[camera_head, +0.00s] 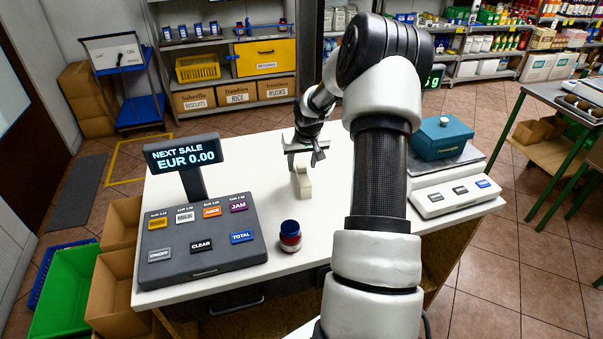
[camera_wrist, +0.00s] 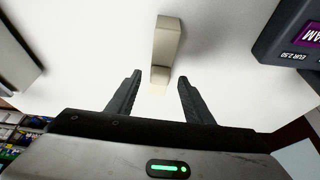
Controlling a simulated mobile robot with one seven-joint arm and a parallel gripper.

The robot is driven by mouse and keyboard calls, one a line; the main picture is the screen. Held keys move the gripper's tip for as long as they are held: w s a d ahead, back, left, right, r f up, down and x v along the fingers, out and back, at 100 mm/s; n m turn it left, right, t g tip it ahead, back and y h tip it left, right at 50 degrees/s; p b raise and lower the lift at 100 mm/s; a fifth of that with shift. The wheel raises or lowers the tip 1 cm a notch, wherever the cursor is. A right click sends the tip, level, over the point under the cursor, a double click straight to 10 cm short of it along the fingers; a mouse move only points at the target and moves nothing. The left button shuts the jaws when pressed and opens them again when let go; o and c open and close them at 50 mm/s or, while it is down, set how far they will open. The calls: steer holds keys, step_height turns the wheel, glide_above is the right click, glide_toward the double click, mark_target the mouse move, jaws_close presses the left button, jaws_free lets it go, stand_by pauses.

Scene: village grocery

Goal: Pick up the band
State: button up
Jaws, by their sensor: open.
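My gripper (camera_head: 304,156) is over the white counter, its two dark fingers apart and nothing held. A pale cream, long, stepped piece (camera_head: 302,184) stands on the counter just below and in front of it. In the wrist view the fingers (camera_wrist: 160,79) show on either side of the near, lower end of this cream piece (camera_wrist: 167,40), with gaps on both sides. Its taller part extends away beyond the fingertips. No plain loop or strip shows; I cannot tell for sure whether the cream piece is the band.
The counter around the cream piece is clear.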

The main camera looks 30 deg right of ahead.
steer(key=shift+c, duration=0.2)
jaws_close()
step_height(320, 180, up, 23)
steer(key=p, duration=0.6)
stand_by(0.3)
steer(key=shift+r, duration=0.1)
